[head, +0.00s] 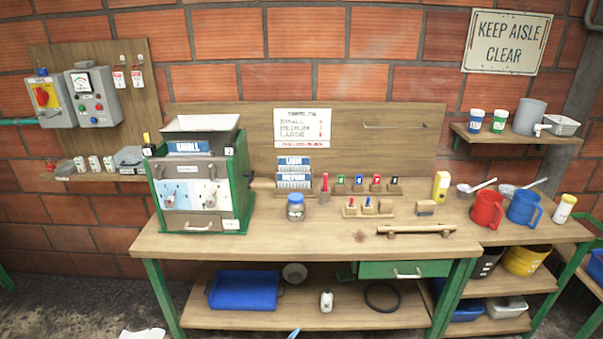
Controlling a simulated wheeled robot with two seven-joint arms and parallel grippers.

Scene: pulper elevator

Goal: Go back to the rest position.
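The wooden workbench (270,232) with green legs stands ahead. On its left is the green pulper machine (200,185) with a grey hopper (200,125) and a "SMALL" sign (189,147) on it.
Control boxes (92,98) hang at left. A blue tray (244,290) lies on the lower shelf. The bench's front middle is clear.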

